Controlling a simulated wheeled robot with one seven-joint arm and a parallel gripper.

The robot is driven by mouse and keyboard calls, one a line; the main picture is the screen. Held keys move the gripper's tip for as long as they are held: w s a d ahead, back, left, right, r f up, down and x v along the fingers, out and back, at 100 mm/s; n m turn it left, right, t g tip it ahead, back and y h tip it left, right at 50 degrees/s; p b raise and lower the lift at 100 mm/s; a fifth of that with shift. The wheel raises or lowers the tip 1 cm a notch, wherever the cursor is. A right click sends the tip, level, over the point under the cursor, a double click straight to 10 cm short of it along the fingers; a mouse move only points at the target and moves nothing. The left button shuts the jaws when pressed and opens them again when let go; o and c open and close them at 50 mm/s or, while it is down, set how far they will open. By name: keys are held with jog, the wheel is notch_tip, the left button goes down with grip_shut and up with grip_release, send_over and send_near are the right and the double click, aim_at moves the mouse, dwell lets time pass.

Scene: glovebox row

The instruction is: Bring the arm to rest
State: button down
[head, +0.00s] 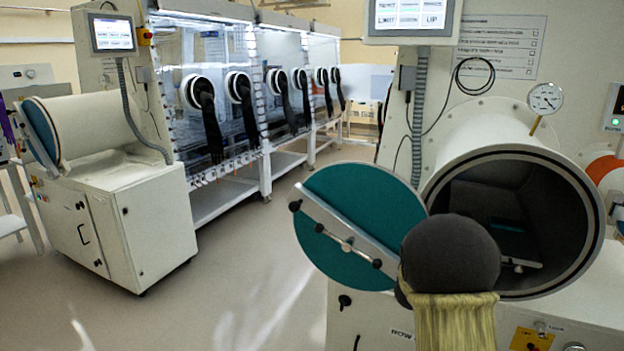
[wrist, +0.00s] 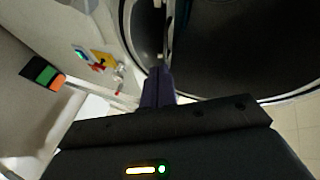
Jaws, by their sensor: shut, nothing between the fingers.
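My gripper (wrist: 159,78) shows in the wrist view with its dark purple fingers together and nothing between them. The fingers point toward the rim of a round chamber opening (wrist: 133,45). I cannot tell how far they are from it. In the head view my gripper cannot be made out.
In the head view a round antechamber (head: 455,163) stands open at the right. Its teal door (head: 365,205) is swung out to the left. A pressure gauge (head: 545,98) sits above it. A white cabinet (head: 155,225) stands left. The floor (head: 245,290) between is clear.

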jog(key=s+a+r+n+y+p, duration=0.1)
jog(key=s+a+n+y+p, duration=0.15)
jog(key=a+n+y, duration=0.4)
jog(key=s+a+r+n+y+p, duration=0.1)
jog(key=s+a+n+y+p, duration=0.2)
jog(key=a+n, duration=0.5)
jog(key=s+a+n+g+y+p, duration=0.1)
jog(key=s+a+n+g, duration=0.2)
jog(key=s, duration=0.7)
jog(key=s+a+n+g+y+p, duration=0.1)
jog(key=s+a+n, duration=0.4)
jog(key=s, duration=0.5)
jog(key=shift+s+f+n+g+p, duration=0.35)
jog(key=shift+n+g, duration=0.55)
jog(key=shift+n, duration=0.35)
jog(key=shift+a+y, duration=0.1)
jog(key=shift+y, duration=0.15)
